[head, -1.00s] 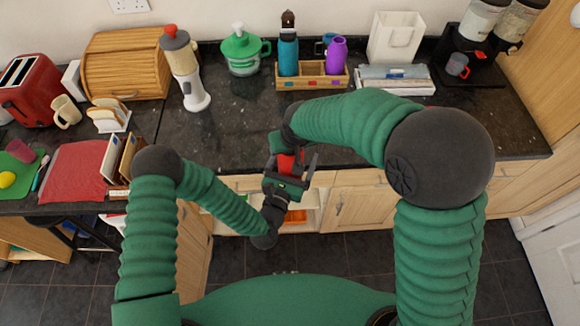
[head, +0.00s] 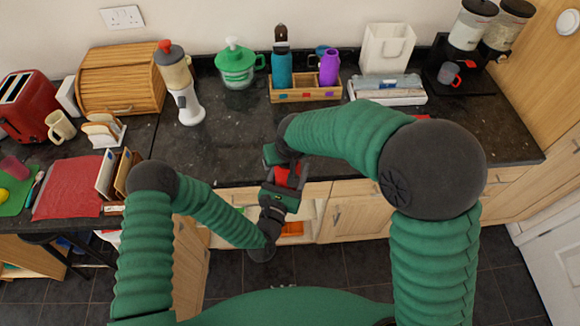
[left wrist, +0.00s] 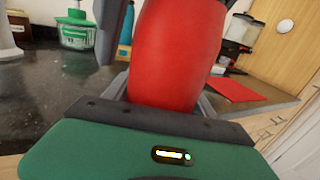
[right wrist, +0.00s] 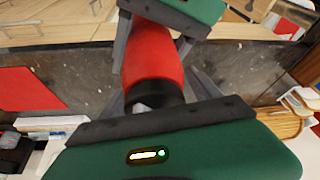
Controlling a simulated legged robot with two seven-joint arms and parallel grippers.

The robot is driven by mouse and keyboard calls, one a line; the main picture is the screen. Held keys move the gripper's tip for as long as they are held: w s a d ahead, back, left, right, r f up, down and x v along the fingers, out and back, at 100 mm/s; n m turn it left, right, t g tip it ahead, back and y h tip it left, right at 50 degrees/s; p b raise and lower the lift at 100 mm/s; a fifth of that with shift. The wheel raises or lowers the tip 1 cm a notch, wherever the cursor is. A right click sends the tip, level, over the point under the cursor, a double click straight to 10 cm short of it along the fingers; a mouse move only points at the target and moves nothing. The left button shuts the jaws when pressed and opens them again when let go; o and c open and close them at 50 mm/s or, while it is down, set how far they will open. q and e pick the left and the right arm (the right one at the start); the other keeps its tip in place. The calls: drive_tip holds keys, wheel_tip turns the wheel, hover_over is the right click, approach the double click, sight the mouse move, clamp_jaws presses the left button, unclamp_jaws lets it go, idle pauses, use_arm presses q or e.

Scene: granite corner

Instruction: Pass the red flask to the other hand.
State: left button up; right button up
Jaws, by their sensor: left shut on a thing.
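The red flask (head: 287,174) is held in front of the counter's front edge, between my two grippers. My left gripper (head: 285,183) is shut on it from below. The flask fills the middle of the left wrist view (left wrist: 178,50). My right gripper (head: 286,166) reaches it from above. In the right wrist view the flask (right wrist: 151,55), with a dark end, lies between my right gripper's fingers, and the right finger stands apart from it. My left gripper's green body (right wrist: 185,12) shows at the far end. Contact with the left finger is unclear.
The counter (head: 225,145) behind the grippers is mostly clear. A red sheet (left wrist: 237,90) lies to the right. Cabinets are below.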

drive_tip(key=o, duration=0.3)
drive_tip(key=shift+o, duration=0.2)
drive_tip(key=v, duration=1.1)
drive_tip(key=shift+s+r, duration=0.1)
drive_tip(key=shift+r, duration=0.1)
drive_tip(key=shift+s+d+r, duration=0.1)
drive_tip(key=shift+s+d, duration=0.05)
drive_tip(key=s+d+f+m+g, duration=0.1)
drive_tip(key=s+d+f, duration=0.4)
drive_tip(key=s+d, duration=0.2)
drive_tip(key=s+d+f+m+h, duration=0.1)
drive_tip(key=s+d+f, duration=0.5)
drive_tip(key=d, duration=0.3)
drive_tip(key=shift+s+m+g, duration=0.4)
drive_tip(key=shift+s, duration=0.05)
drive_tip(key=shift+a+r, duration=0.1)
drive_tip(key=shift+a, duration=0.05)
